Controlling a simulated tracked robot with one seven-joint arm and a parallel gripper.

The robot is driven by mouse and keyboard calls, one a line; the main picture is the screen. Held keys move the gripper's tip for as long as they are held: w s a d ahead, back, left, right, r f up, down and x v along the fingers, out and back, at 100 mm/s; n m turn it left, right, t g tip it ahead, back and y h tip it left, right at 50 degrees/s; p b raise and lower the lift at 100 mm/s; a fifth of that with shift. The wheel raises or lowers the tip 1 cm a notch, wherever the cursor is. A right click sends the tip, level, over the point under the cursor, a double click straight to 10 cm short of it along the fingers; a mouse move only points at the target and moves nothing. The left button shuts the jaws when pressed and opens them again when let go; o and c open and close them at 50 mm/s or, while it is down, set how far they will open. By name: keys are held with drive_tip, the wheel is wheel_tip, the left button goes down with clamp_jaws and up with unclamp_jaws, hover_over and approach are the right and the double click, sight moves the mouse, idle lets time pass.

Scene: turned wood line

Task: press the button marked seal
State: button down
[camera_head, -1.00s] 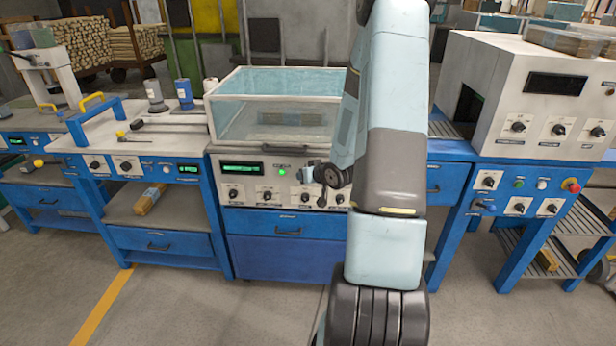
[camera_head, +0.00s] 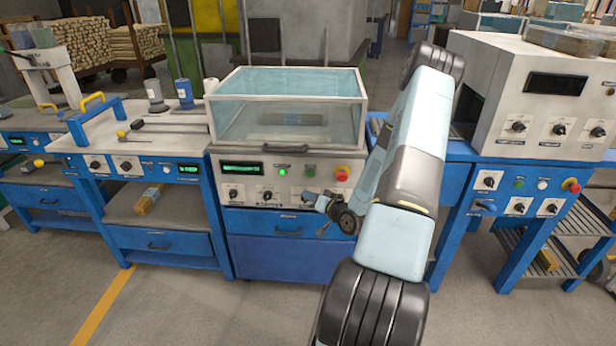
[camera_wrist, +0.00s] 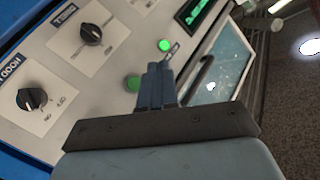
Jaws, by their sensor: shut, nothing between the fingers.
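The middle machine's panel (camera_head: 255,180) carries a dark green button (camera_head: 310,171) between a lit green lamp (camera_head: 282,172) and a red mushroom button (camera_head: 342,174). I cannot read the label by the green button, so I cannot confirm which one is marked seal. My gripper (camera_head: 308,197) is shut and empty, in front of the panel just below the green button in the head view. In the wrist view the shut fingers (camera_wrist: 157,72) partly cover the green button (camera_wrist: 132,83); the lit lamp (camera_wrist: 164,45) shows beyond them. I cannot tell whether the fingertips touch the panel.
Black knobs (camera_head: 233,194) line the panel's lower row. A clear-lidded chamber (camera_head: 290,90) stands above and a blue drawer (camera_head: 275,222) sits below. A grey machine (camera_head: 540,100) stands at right, with another red mushroom button (camera_head: 571,186) under it.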

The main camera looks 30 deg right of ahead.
drive_tip(key=shift+w, duration=0.15)
drive_tip(key=shift+w+d, duration=0.8)
drive_tip(key=shift+w, duration=0.35)
drive_tip(key=shift+w+d, duration=0.85)
drive_tip(key=shift+w, duration=0.35)
drive_tip(key=shift+w+d, duration=0.8)
drive_tip(key=shift+w, duration=0.35)
drive_tip(key=shift+w+d, duration=0.45)
drive_tip(key=shift+w, duration=0.1)
idle(0.4)
drive_tip(key=shift+s+a, duration=0.1)
drive_tip(key=shift+s, duration=0.05)
drive_tip(key=shift+s+a, duration=0.35)
drive_tip(key=shift+s, duration=0.15)
drive_tip(key=shift+s, duration=0.1)
idle(0.3)
drive_tip(key=s+a, duration=0.1)
drive_tip(key=s, duration=0.1)
drive_tip(key=s+a, duration=0.1)
drive_tip(key=s, duration=0.1)
drive_tip(key=shift+a, duration=0.4)
drive_tip(key=shift+r, duration=0.1)
idle(0.5)
